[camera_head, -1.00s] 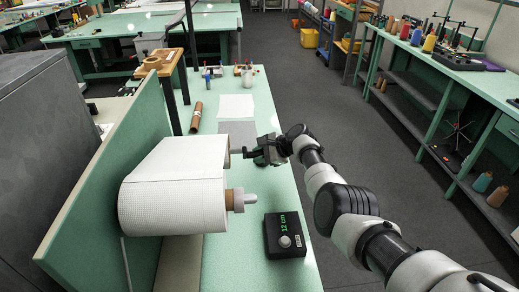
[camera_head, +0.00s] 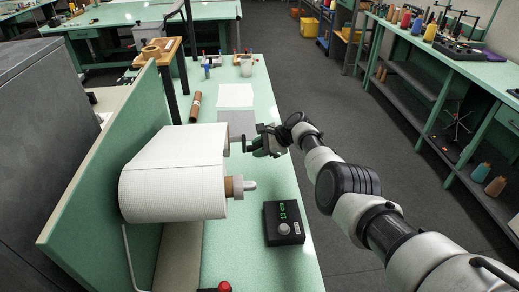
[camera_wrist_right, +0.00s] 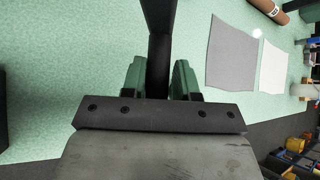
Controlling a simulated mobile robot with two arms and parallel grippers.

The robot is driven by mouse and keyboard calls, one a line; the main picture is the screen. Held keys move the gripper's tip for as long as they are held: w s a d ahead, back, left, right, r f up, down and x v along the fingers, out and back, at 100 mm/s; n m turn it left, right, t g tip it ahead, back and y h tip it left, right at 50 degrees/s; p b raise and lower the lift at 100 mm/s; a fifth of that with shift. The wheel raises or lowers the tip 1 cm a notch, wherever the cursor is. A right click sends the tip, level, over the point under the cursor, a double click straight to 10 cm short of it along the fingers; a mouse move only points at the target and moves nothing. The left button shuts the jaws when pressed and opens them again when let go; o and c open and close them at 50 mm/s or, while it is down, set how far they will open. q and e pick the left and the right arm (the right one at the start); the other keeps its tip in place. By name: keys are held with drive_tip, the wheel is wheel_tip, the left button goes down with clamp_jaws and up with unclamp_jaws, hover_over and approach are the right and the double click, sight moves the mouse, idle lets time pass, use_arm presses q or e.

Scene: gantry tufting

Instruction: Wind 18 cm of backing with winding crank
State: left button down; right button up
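A wide roll of white gridded backing (camera_head: 172,192) lies on the green bench, with a brown core and pale end knob (camera_head: 243,187) at its right end. A sheet of backing runs up over the back. My right gripper (camera_head: 258,143) is behind the roll's right end, at the winding crank (camera_head: 243,142), which is mostly hidden there. In the right wrist view the green fingers (camera_wrist_right: 159,78) sit on both sides of a dark crank bar (camera_wrist_right: 158,45) and appear closed on it. A black counter box (camera_head: 284,223) shows green digits, apparently 13 cm. My left gripper is out of view.
A green upright panel (camera_head: 105,165) stands left of the roll. A brown tube (camera_head: 195,107), a white sheet (camera_head: 235,95) and a grey sheet (camera_head: 240,122) lie farther back on the bench. A red button (camera_head: 225,287) shows at the bottom edge. The aisle to the right is clear.

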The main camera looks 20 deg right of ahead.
drive_tip(key=o, duration=0.3)
drive_tip(key=shift+s+a+r, duration=0.1)
drive_tip(key=shift+s+r, duration=0.05)
drive_tip(key=shift+d+r+p, duration=0.2)
drive_tip(key=shift+d+p, duration=0.1)
drive_tip(key=shift+p, duration=0.15)
drive_tip(key=p+v, duration=0.2)
drive_tip(key=shift+s+r+p, duration=0.1)
drive_tip(key=shift+r+p, duration=0.15)
drive_tip(key=shift+p, duration=0.05)
drive_tip(key=p+v, duration=0.1)
drive_tip(key=v, duration=0.6)
drive_tip(key=shift+s+d, duration=0.3)
drive_tip(key=shift+r, duration=0.1)
